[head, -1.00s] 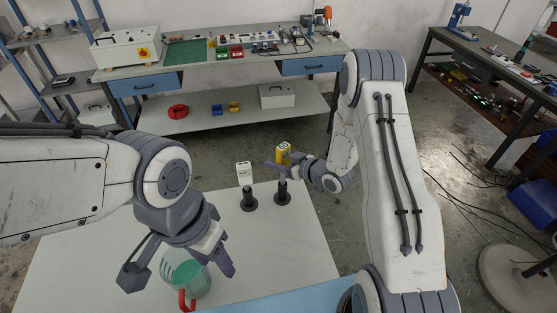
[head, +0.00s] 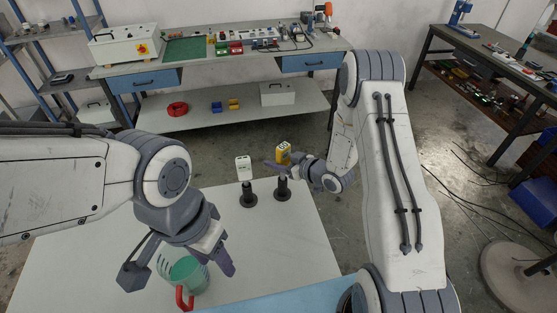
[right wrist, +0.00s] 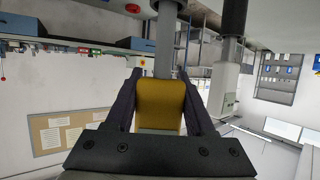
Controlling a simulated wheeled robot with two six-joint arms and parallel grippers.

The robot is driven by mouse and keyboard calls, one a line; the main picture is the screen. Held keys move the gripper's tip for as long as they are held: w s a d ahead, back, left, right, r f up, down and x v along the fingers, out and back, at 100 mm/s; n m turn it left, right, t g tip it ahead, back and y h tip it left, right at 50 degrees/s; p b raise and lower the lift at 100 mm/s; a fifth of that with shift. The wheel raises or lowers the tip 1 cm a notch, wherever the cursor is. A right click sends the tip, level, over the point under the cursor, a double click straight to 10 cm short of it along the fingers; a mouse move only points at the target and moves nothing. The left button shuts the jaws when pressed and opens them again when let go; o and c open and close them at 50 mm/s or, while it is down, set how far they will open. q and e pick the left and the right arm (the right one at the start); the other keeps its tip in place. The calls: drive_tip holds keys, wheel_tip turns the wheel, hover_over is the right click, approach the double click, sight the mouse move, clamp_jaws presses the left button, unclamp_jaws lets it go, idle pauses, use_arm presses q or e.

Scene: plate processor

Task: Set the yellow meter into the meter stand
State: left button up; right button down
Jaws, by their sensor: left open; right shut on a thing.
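The yellow meter (head: 283,152) is held by my right gripper (head: 278,165), upright above the right-hand black meter stand (head: 282,190). In the right wrist view, which looks upside down, the meter (right wrist: 160,104) lies between the two dark fingers (right wrist: 160,100). A grey post (right wrist: 166,45) lines up with the meter's lower end; I cannot tell whether they touch or have a gap.
A white device (head: 243,167) stands on a second black stand (head: 248,196) just left of the meter. The white table (head: 290,245) is clear right of the mug. A workbench (head: 210,66) stands behind.

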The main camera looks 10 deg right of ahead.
sight(278, 151)
drive_tip(key=shift+f+b, duration=0.8)
drive_tip(key=shift+f, duration=0.25)
drive_tip(key=shift+c, duration=0.9)
unclamp_jaws()
drive_tip(key=shift+o, duration=0.9)
drive_tip(key=shift+r, duration=0.1)
drive_tip(key=shift+r+p, duration=2.2)
drive_tip(key=shift+r, duration=0.75)
